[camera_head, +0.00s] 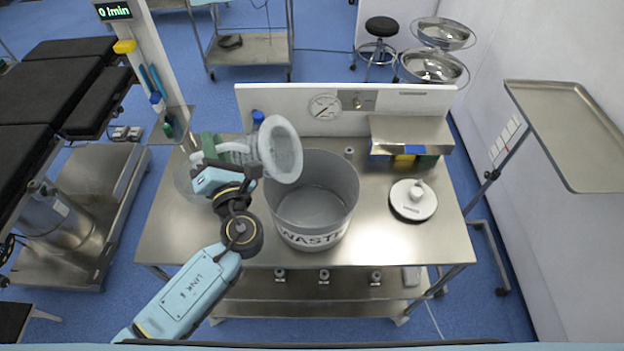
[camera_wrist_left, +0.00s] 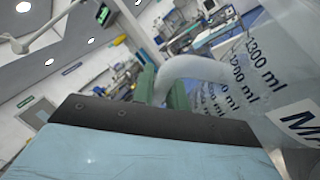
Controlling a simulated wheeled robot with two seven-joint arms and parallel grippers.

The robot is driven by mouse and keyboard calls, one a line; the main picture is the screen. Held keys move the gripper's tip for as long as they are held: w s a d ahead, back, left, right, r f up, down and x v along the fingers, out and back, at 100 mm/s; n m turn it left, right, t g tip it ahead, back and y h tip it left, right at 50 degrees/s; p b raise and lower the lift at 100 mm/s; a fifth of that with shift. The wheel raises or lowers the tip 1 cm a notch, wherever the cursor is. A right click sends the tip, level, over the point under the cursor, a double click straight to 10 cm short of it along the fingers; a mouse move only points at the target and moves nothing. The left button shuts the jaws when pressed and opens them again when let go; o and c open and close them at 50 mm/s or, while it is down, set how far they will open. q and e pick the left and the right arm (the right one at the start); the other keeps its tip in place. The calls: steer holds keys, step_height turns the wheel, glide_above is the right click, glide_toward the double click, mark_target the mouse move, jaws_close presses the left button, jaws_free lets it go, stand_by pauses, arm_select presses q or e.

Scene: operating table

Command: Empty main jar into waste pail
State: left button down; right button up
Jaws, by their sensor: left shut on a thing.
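The main jar (camera_head: 281,150) is clear, with its round mouth turned right toward the waste pail in the head view. It is tipped on its side beside and above the pail's left rim. In the left wrist view the jar (camera_wrist_left: 290,85) shows black millilitre marks and part of a label. My left gripper (camera_head: 245,172) is shut on the jar; its fingertips are partly hidden. The grey waste pail (camera_head: 312,222) stands upright on the steel table, marked WASTE. Its visible floor looks bare. I cannot tell what is inside the jar. My right gripper is not in view.
The steel table (camera_head: 385,240) has free room at its front right. A white round disc with a knob (camera_head: 413,199) lies on the right. A raised shelf (camera_head: 411,133) and gauge panel (camera_head: 345,103) stand at the back. A tray stand (camera_head: 575,135) is on the right.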

arm_select(q)
steer(key=n+g+p, duration=0.1)
steer(key=p, duration=0.1)
steer(key=a+n+g+p, duration=0.1)
steer(key=n+p, duration=0.1)
steer(key=shift+w+a+r, duration=0.15)
steer(key=shift+r, duration=0.1)
steer(key=shift+a+f+n+p, duration=0.2)
steer(key=shift+n+p, duration=0.15)
steer(key=shift+n, duration=0.05)
steer(key=shift+a+f+n+g+h, duration=0.25)
steer(key=shift+a+n+g+h, duration=0.05)
steer(key=shift+g, duration=0.2)
steer(key=shift+w+a+f+n+g+h, duration=0.25)
steer(key=shift+a+f+n+g+h, duration=0.3)
steer(key=shift+a+n, duration=0.3)
steer(key=shift+n, duration=0.25)
steer(key=shift+w+a+r+n+g+h, duration=0.15)
steer(key=shift+r+n+g+h, duration=0.1)
steer(key=shift+r, duration=0.4)
steer(key=shift+s+a+r+n+g+h, duration=0.1)
steer(key=shift+r+n+g+h, duration=0.15)
steer(key=shift+r, duration=0.35)
steer(key=shift+a+r+n+g+h, duration=0.1)
steer(key=shift+r+n+g+h, duration=0.15)
steer(key=shift+r+n+h, duration=0.4)
steer(key=shift+f, duration=0.15)
